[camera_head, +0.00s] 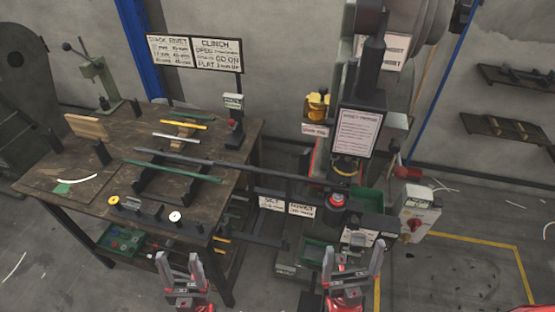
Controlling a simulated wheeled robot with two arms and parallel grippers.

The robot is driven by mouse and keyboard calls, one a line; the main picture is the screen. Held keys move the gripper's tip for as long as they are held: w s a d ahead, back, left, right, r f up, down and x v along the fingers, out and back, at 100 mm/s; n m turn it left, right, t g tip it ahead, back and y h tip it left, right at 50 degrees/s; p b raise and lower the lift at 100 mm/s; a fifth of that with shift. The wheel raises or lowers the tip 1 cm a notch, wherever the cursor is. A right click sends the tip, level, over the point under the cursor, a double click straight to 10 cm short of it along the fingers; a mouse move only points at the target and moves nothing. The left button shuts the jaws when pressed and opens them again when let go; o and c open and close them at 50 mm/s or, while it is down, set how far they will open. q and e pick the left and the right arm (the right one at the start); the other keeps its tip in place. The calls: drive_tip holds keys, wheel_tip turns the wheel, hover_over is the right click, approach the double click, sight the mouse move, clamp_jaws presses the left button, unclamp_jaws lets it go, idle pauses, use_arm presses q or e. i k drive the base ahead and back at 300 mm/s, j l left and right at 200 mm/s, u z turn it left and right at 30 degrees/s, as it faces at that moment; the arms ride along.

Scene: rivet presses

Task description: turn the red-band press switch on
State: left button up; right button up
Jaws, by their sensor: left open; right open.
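A dark rivet press (362,85) stands right of centre with a white text sign (357,132) on its front. A red strip runs along its left side, but I cannot clearly tell whether this is the red band. A pale switch box (418,205) with a red rotary knob (414,225) is at the press's lower right. The knob's setting is too small to read. A red button (336,200) sits on the press's front. My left gripper (180,261) is open and empty at the bottom, left of the press. My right gripper (353,254) is open and empty, below and left of the switch box.
A wooden workbench (110,165) with rods, blocks and small parts fills the left. A long dark bar reaches from it to the press. A green bin (366,201) sits beside the button. Yellow floor lines (480,242) mark open floor at the right.

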sight(414, 224)
drive_tip(key=z, duration=1.3)
